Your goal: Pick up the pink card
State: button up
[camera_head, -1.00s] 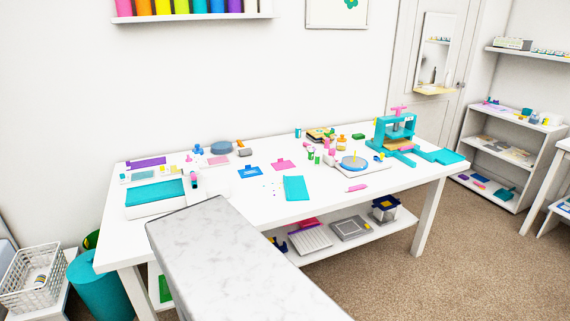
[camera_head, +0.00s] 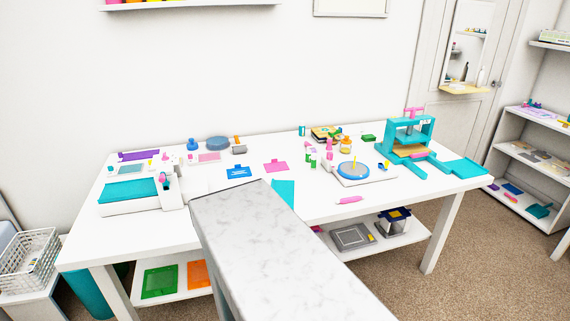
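A flat pink card (camera_head: 276,166) with a small tab lies near the middle of the white table (camera_head: 240,223). It is right of a blue card (camera_head: 238,171) and behind a teal sheet (camera_head: 283,191). A paler pink piece (camera_head: 209,157) lies further left, near a round blue-grey object. My gripper is not visible. A grey-white marbled slab, which may be part of my own body, fills the lower middle and covers part of the teal sheet and the table's front edge.
A teal press (camera_head: 408,135) stands at the table's right end, with a blue disc on a white base (camera_head: 352,170) left of it. A teal-topped white device (camera_head: 128,193) is at the left. A pink tool (camera_head: 349,200) lies near the front edge. Shelves stand at far right.

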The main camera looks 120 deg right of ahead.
aim_at(276, 165)
jog(key=z, duration=0.05)
jog(key=k, duration=1.7)
jog(key=z, duration=4.65)
jog(key=i, duration=0.1)
jog(key=u, duration=3)
jog(key=i, duration=1)
